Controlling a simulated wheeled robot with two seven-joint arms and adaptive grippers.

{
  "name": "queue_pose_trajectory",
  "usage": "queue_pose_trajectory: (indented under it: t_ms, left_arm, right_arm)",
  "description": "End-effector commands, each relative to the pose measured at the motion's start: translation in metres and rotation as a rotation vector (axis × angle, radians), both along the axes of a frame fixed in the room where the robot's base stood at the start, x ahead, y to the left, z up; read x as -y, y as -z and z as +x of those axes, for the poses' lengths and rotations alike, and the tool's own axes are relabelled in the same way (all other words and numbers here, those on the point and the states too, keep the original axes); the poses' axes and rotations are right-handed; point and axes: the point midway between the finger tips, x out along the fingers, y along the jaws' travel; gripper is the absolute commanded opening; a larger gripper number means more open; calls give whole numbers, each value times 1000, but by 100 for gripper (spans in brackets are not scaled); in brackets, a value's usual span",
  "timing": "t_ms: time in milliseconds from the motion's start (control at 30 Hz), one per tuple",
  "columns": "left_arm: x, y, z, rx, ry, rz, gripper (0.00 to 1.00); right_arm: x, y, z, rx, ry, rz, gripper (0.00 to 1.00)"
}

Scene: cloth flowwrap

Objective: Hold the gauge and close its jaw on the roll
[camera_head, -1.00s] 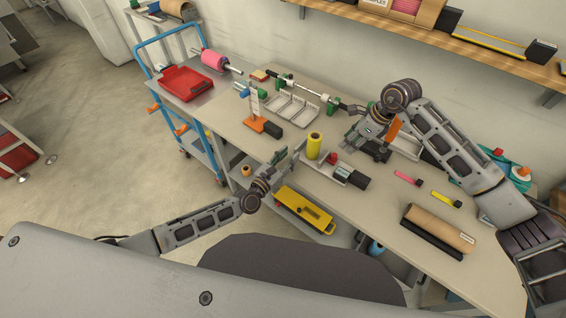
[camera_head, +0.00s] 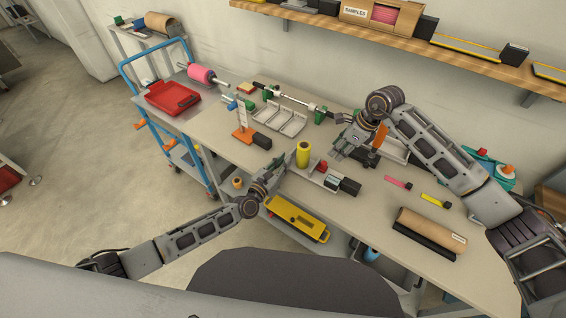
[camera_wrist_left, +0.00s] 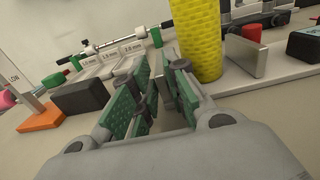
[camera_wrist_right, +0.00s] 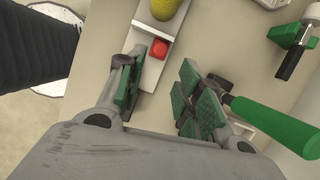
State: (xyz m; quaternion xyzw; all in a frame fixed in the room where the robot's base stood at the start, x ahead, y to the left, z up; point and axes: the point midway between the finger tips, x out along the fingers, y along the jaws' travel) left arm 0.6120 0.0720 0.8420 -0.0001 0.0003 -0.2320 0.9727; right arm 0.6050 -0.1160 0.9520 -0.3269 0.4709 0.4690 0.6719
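The yellow roll (camera_head: 303,154) stands upright on the bench at the gauge; it is also in the left wrist view (camera_wrist_left: 199,42). The gauge (camera_head: 330,181) has a pale base, an upright metal jaw plate (camera_wrist_left: 247,49) right of the roll, a red button (camera_wrist_right: 162,33) and a dark end block. My left gripper (camera_head: 276,169) is beside the roll's left side. Its fingers (camera_wrist_left: 154,88) are apart, with a narrow gap; I cannot tell whether a gauge part sits between them. My right gripper (camera_head: 346,145) is open and empty above the bench behind the gauge (camera_wrist_right: 158,76).
A green-handled tool (camera_wrist_right: 272,124) lies close to my right gripper's finger. An orange-based sign (camera_head: 243,133) and a compartment tray (camera_head: 284,120) stand farther left. Pink (camera_head: 397,182) and yellow (camera_head: 434,200) strips and a brown roll (camera_head: 430,228) lie to the right.

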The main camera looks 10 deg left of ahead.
Motion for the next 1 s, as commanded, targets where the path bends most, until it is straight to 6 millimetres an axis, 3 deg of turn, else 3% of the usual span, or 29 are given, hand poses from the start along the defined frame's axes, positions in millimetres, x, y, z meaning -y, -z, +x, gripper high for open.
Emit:
queue_pose_trajectory:
  t_ms: [100,1000]
  left_arm:
    - [0,0,0,0,0,0,0]
    - [0,0,0,0,0,0,0]
  right_arm:
    - [0,0,0,0,0,0,36]
    - [-15,14,2,-22,115,-55,36]
